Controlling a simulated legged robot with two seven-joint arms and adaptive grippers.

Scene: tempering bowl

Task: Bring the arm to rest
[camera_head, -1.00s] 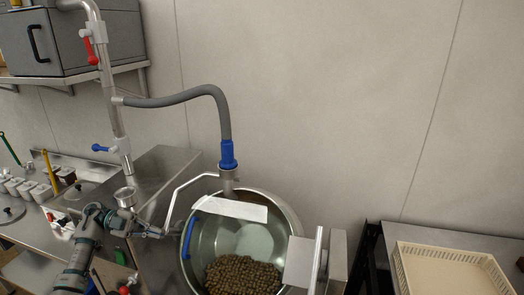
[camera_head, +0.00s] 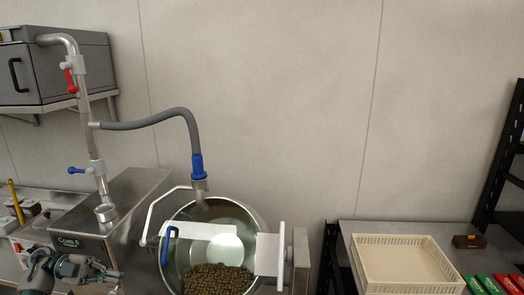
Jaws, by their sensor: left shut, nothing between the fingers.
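My left gripper (camera_head: 115,275) is low in the head view, left of the metal bowl. Its fingers are shut with nothing between them, apart from the bowl. My left arm comes in from the lower left corner, partly cut off by the frame. The tilted bowl (camera_head: 253,222) holds a heap of brown pellets (camera_head: 217,279). A bent metal bar (camera_head: 152,217) runs along the bowl's left side, and a blue handle (camera_head: 164,246) shows at its left rim. My right gripper is not in view.
A grey hose with a blue nozzle (camera_head: 198,167) hangs over the bowl from a pipe (camera_head: 87,125) with red and blue valve levers. A steel machine (camera_head: 125,198) stands behind my gripper. At right, a cream crate (camera_head: 402,239) sits on a table beside a black shelf rack (camera_head: 503,155).

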